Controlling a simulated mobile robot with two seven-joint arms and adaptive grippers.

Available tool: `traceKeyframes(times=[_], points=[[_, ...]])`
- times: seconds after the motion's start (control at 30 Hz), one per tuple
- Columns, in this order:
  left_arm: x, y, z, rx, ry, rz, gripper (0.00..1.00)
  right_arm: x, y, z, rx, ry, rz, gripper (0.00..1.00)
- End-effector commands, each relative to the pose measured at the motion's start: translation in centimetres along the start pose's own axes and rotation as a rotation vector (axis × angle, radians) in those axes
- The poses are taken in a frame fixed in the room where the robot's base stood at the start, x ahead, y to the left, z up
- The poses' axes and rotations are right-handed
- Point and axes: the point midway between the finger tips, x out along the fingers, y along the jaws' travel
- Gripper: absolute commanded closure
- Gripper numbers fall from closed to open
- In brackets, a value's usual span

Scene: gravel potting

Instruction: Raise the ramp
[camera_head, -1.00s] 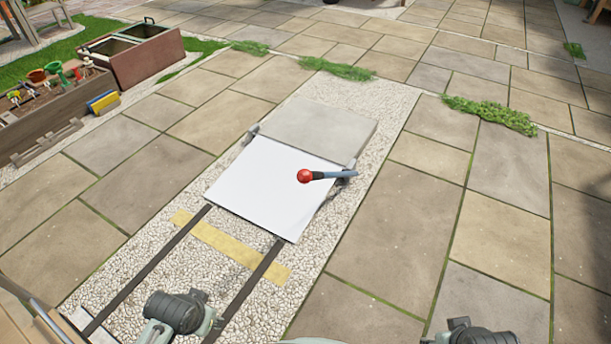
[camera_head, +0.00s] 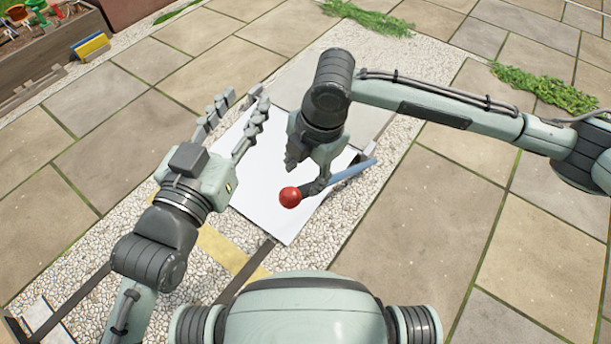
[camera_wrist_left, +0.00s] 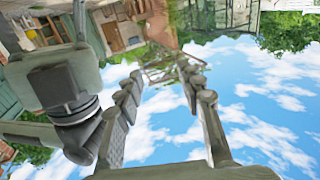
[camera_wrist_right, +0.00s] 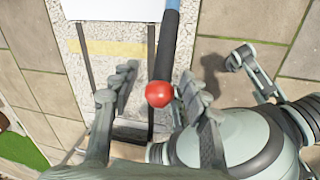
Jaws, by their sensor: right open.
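The ramp is a white panel (camera_head: 270,200) lying between a grey slab and dark rails. A lever with a red ball knob (camera_head: 289,197) and a blue-grey shaft (camera_head: 352,172) stands at its right side. My right gripper (camera_head: 312,185) is at the lever near the knob. In the right wrist view the knob (camera_wrist_right: 159,94) and dark shaft (camera_wrist_right: 167,45) lie between its spread fingers (camera_wrist_right: 150,95), which are not closed on them. My left gripper (camera_head: 240,112) is open and empty over the ramp's left side; its fingers (camera_wrist_left: 160,80) point at sky in the left wrist view.
A yellow strip (camera_head: 221,246) crosses the gravel in front of the ramp, between dark rails (camera_head: 245,270). A wooden planter (camera_head: 40,50) and a yellow-blue block (camera_head: 90,47) are at the upper left. Paving on the right (camera_head: 430,230) is clear.

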Motion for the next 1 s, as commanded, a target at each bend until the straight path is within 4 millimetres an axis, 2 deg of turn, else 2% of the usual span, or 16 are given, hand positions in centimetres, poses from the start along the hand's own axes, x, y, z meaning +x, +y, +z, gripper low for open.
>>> traceKeyframes(times=[0.03,0.13,0.27,0.4,0.6,0.7,1.0], points=[[-0.3,0.6,-1.2,-0.009,0.067,0.010,0.62,0.8,-0.5,0.4,-0.020,-0.011,-0.014,0.54],[-0.8,1.2,-3.9,-0.022,0.161,0.022,0.62,1.1,-0.9,0.7,-0.045,-0.020,-0.032,0.54],[-1.2,1.7,-5.7,-0.035,0.238,0.032,0.62,2.0,-1.0,0.8,-0.051,-0.022,-0.039,0.54],[-1.8,2.4,-7.7,-0.055,0.340,0.046,0.62,3.9,-1.1,0.8,-0.050,-0.021,-0.038,0.54],[-2.4,2.0,-9.4,-0.052,0.462,0.039,0.62,7.1,-1.2,0.9,-0.049,-0.021,-0.037,0.54],[-2.6,1.9,-9.9,-0.051,0.501,0.037,0.62,8.1,-1.1,0.9,-0.050,-0.022,-0.035,0.54],[-2.8,1.8,-10.4,-0.050,0.531,0.035,0.62,8.7,-1.1,0.9,-0.050,-0.022,-0.033,0.54]])
